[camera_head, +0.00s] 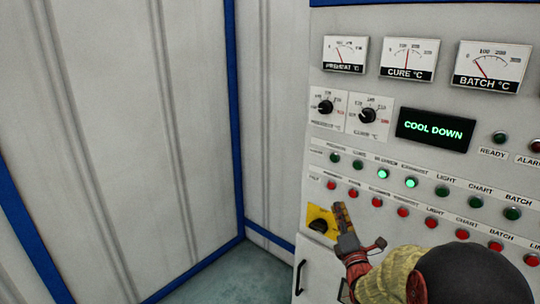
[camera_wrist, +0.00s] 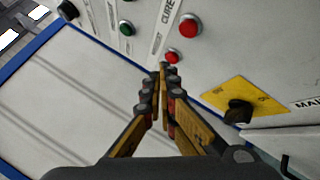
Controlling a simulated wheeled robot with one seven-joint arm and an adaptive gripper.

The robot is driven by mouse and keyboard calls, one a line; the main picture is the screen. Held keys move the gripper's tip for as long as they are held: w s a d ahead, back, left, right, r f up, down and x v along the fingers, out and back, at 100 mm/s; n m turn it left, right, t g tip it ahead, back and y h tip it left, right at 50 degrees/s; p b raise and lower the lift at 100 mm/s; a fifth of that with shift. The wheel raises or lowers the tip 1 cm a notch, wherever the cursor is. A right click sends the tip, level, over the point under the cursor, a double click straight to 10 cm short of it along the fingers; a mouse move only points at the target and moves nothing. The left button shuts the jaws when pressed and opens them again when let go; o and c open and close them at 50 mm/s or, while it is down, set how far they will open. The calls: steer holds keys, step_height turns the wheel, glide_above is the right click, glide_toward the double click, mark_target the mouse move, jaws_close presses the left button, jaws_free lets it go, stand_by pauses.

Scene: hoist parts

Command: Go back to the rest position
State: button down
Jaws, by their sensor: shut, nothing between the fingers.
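My gripper (camera_head: 341,208) is in front of the lower left part of a grey control panel (camera_head: 420,140). In the wrist view the fingers of my gripper (camera_wrist: 163,70) are together, with nothing between them. Their tips appear just below a red button (camera_wrist: 172,56); I cannot tell whether they touch it. A yellow plate with a black rotary switch (camera_wrist: 239,111) is to the right of the fingers there. In the head view my gripper partly covers this yellow plate (camera_head: 313,214).
The panel has rows of green (camera_head: 358,164) and red buttons (camera_head: 403,212), two of the green ones lit. A display (camera_head: 435,130) reads "COOL DOWN", below three gauges. A door handle (camera_head: 299,278) is below. Pale walls with blue edging (camera_head: 235,120) stand at left; floor shows between.

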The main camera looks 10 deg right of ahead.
step_height(320, 180, down, 13)
steer(key=s+d+m+g, duration=0.2)
steer(key=m+g, duration=0.4)
steer(key=m, duration=0.2)
steer(key=s+a+f+m+g, duration=0.3)
steer(key=s+f+m+g, duration=0.25)
steer(key=s+m, duration=0.35)
steer(key=s+a+r+m+g+y, duration=0.1)
steer(key=s+a+r+m+g, duration=0.35)
steer(key=s, duration=0.65)
steer(key=s+a+r+m+g+y, duration=0.1)
steer(key=s+a+r+m, duration=0.2)
steer(key=s+a+r, duration=0.55)
steer(key=s+a+r+n+t, duration=0.1)
steer(key=s+a+r+t, duration=0.1)
steer(key=s, duration=0.4)
step_height(320, 180, up, 2)
steer(key=shift+a+r+n+y, duration=0.25)
steer(key=shift+a+n+y, duration=0.15)
steer(key=shift+a, duration=0.4)
